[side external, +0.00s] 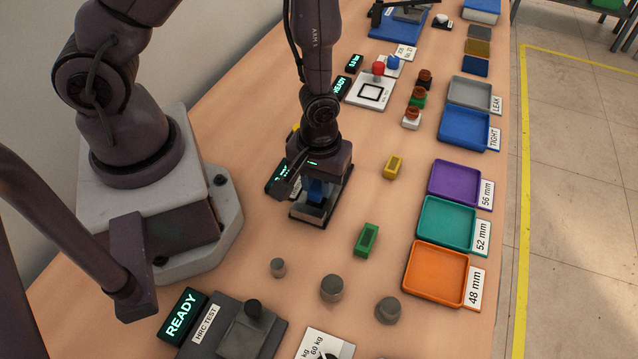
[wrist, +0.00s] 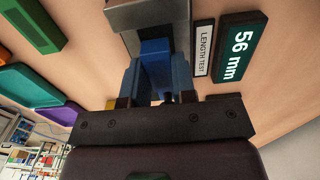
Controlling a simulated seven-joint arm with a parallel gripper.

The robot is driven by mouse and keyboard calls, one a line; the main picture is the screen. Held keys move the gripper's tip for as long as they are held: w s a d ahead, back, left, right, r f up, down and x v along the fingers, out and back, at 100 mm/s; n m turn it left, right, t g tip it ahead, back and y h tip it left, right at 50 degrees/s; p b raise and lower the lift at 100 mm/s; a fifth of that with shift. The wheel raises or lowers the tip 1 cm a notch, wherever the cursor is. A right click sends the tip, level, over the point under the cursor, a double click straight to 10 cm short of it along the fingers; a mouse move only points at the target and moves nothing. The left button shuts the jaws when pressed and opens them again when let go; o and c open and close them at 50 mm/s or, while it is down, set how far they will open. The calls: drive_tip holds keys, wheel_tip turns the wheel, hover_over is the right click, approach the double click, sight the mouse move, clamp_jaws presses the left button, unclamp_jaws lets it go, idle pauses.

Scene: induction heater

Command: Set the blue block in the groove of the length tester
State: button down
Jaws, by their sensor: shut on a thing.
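The blue block (side external: 318,189) is between the fingers of my gripper (side external: 316,184), which is shut on it. In the wrist view the blue block (wrist: 156,58) shows between the fingertips (wrist: 157,72), at the grey metal body of the length tester (wrist: 125,16). In the side view the length tester (side external: 331,205) lies directly under my gripper. Its display (wrist: 238,45) reads 56 mm. My gripper hides most of the groove, so I cannot tell whether the block rests on its floor.
A green block (side external: 366,240) and a yellow block (side external: 393,167) lie to the right. Purple (side external: 455,184), teal (side external: 447,223) and orange (side external: 436,273) trays line the right edge. Grey cylinders (side external: 331,288) and a hardness tester (side external: 238,328) stand in front.

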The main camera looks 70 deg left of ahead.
drive_tip(key=shift+f, duration=0.65)
drive_tip(key=shift+f, duration=0.15)
drive_tip(key=c, duration=0.9)
unclamp_jaws()
